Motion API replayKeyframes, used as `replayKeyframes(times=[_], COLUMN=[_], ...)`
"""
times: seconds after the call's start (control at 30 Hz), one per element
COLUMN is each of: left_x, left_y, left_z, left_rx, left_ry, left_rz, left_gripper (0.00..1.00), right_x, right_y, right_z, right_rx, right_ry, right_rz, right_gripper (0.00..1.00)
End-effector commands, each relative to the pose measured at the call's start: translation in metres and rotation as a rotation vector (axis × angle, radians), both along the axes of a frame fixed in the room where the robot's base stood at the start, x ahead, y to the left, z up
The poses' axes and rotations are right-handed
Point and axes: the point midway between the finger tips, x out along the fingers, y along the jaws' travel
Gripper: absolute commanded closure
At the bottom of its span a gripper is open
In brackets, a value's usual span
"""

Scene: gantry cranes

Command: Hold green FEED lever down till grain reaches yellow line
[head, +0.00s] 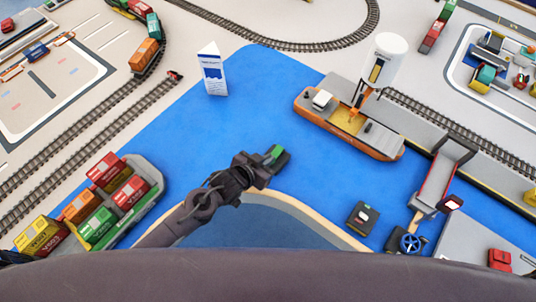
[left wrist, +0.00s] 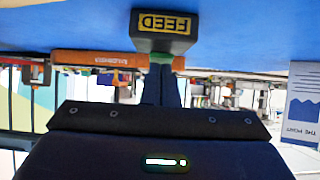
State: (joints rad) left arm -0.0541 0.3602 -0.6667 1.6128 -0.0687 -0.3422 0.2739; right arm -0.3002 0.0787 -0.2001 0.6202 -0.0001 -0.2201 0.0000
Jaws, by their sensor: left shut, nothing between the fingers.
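A white silo (head: 391,45) with a dark window stands above the orange-hulled ship (head: 385,151), whose hold shows yellow grain (head: 345,118). The yellow line is too small to make out. My right gripper is out of view.
A white sign (head: 213,72) stands on the blue surface (head: 160,155). A container barge (head: 150,195) lies at left. A small dark box (head: 361,217) and a blue handwheel (head: 410,242) are at lower right. Open blue surface surrounds the lever.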

Motion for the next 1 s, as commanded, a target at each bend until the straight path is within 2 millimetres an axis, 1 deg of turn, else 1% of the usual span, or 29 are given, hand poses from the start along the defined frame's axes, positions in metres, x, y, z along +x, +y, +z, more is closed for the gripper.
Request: replayKeyframes(times=[0.77,1.0], left_x=[-0.001,0.0], left_y=[0.0,0.0], left_z=[0.0,0.009], left_rx=[0.001,0.001], left_ry=[0.002,0.001], left_rz=[0.0,0.0], left_gripper=[1.0,1.0], right_x=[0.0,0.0], right_y=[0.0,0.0], right_z=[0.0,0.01], right_rx=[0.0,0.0], right_ry=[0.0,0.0], right_rz=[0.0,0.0], right_gripper=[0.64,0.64])
